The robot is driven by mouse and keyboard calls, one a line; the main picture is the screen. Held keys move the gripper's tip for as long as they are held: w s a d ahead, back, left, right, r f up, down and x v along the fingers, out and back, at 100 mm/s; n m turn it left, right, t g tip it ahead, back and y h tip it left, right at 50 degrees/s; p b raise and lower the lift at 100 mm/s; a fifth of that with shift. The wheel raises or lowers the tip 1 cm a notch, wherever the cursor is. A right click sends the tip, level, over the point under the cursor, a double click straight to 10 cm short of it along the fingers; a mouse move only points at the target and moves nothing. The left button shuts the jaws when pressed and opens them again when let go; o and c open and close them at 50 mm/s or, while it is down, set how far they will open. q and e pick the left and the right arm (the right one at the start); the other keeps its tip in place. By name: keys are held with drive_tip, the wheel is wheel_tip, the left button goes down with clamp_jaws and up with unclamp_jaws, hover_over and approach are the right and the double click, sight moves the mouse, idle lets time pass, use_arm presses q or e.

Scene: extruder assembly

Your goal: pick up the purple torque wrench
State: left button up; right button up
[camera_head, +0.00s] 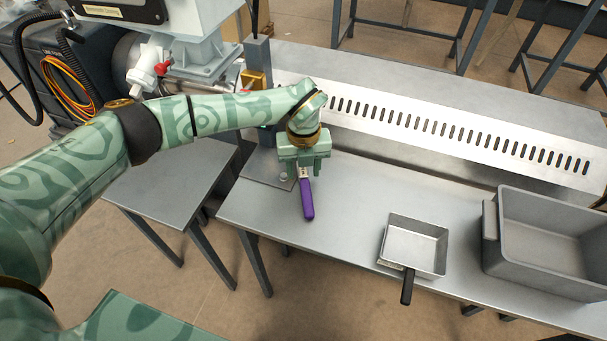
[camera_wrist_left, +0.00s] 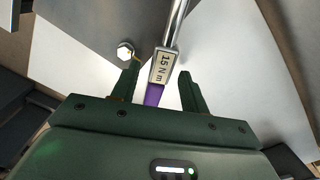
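The purple torque wrench (camera_head: 307,200) lies at the left end of the metal table, its purple handle pointing toward me. In the left wrist view its metal shaft, a "15 N m" label block (camera_wrist_left: 162,68) and a short part of the purple handle show. My left gripper (camera_head: 304,172) is over the wrench, pointing down. In the left wrist view the gripper (camera_wrist_left: 160,85) is open, with one finger on each side of the wrench and a gap on both sides. The wrench's far end is hidden by my gripper in the head view. My right gripper is not in view.
A hex bolt head (camera_wrist_left: 125,52) is close beside the left finger. A square metal pan (camera_head: 415,245) with a black handle and a grey bin (camera_head: 545,240) stand to the right. A slotted metal panel (camera_head: 460,135) runs behind. The table between wrench and pan is clear.

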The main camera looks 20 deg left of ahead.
sight(303, 172)
use_arm(q)
clamp_jaws()
drive_tip(key=shift+w+r, duration=0.1)
drive_tip(key=shift+r, duration=0.45)
wheel_tip(303, 172, up, 17)
drive_tip(key=p, duration=0.4)
drive_tip(key=c, duration=0.6)
unclamp_jaws()
drive_tip(key=shift+c, duration=0.2)
clamp_jaws()
